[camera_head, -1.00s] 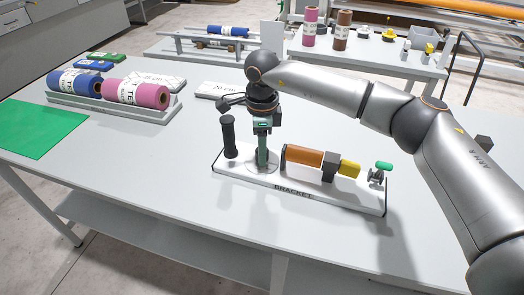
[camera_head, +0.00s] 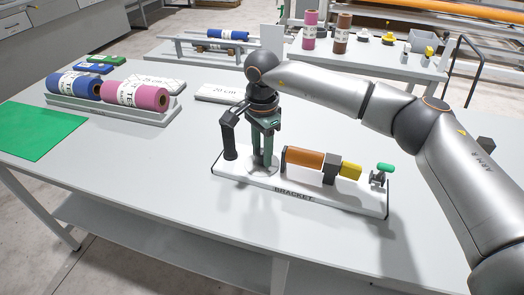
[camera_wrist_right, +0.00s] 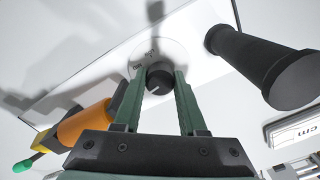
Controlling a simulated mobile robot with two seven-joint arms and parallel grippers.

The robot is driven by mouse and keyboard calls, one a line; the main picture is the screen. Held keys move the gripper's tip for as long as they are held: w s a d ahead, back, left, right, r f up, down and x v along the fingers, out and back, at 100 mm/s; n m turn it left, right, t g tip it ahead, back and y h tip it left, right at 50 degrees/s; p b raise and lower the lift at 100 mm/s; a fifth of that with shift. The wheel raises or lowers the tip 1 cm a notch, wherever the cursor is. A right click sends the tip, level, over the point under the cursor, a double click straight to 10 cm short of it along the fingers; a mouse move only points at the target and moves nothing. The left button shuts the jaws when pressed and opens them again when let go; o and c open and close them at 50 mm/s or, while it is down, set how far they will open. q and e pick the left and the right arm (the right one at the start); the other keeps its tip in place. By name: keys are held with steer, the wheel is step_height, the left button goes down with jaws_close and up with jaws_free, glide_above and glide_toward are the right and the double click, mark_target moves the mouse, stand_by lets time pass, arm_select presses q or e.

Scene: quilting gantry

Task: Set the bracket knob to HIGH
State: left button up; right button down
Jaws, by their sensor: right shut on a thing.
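The white bracket board (camera_head: 345,199) marked BRACKET lies on the table. Its black knob (camera_wrist_right: 159,79) sits on a round pale dial (camera_wrist_right: 170,52) in the right wrist view. The knob has a short white pointer mark. Small lettering shows by the dial's upper left, too small to read surely. My right gripper (camera_head: 262,168) reaches straight down over the dial, with its green fingers shut on the knob, one on each side. In the head view the fingers hide the knob. My left gripper is not in view.
A rack with blue and pink rolls (camera_head: 137,96) is at the left. The front table surface is clear.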

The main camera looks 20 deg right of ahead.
mark_target(262, 151)
stand_by(0.4)
steer(key=shift+c, duration=2.3)
jaws_free()
step_height(262, 151, up, 12)
steer(key=shift+r, duration=0.25)
